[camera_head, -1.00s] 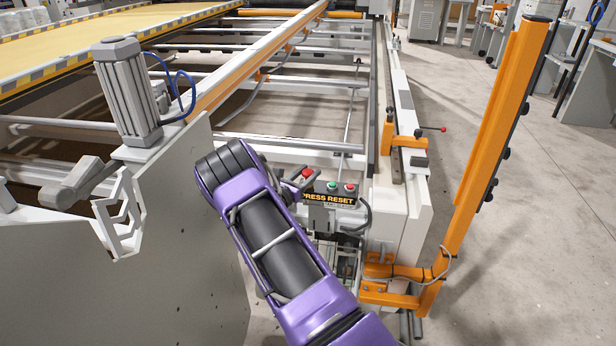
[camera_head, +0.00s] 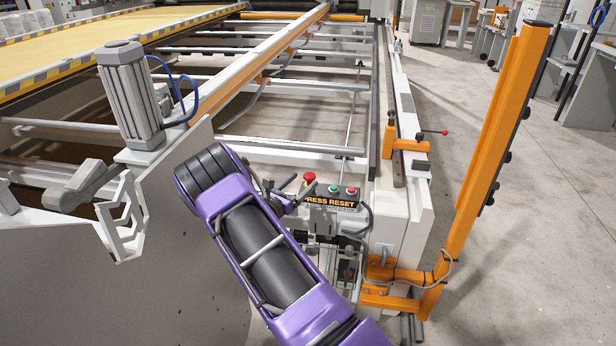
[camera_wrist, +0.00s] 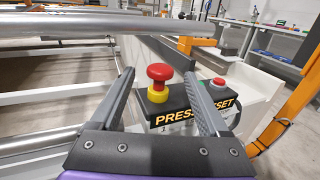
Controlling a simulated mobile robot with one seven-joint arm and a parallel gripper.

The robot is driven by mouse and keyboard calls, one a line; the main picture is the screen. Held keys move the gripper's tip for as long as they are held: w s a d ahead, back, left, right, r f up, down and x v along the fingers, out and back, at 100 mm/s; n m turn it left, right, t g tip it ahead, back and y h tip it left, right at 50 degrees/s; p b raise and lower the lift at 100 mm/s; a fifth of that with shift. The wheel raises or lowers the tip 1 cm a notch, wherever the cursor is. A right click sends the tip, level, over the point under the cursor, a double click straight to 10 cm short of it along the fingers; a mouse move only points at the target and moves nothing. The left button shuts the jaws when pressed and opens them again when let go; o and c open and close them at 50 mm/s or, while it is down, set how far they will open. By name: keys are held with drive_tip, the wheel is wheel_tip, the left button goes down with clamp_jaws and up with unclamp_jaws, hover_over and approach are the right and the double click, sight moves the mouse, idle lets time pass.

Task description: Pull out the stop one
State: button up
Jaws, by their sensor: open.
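The stop button is a red mushroom head on a yellow collar (camera_wrist: 159,84), on a dark control box labelled PRESS RESET (camera_head: 330,203). In the head view its red head (camera_head: 309,178) stands at the box's left end. My gripper (camera_head: 284,194) is just left of it, partly hidden behind my purple wrist. In the wrist view my open fingers (camera_wrist: 158,76) show on either side of the button, with nothing held. I cannot tell whether their tips reach level with it.
A green button (camera_head: 333,188) and a smaller red button (camera_head: 351,190) sit right of the stop button. A grey rail (camera_wrist: 120,24) crosses above in the wrist view. An orange post (camera_head: 490,150) stands at the right. A grey panel (camera_head: 190,270) is at the left.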

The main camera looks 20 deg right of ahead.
drive_tip(key=v, duration=1.2)
drive_tip(key=shift+s+a+p, duration=0.2)
drive_tip(key=shift+a+p, duration=0.1)
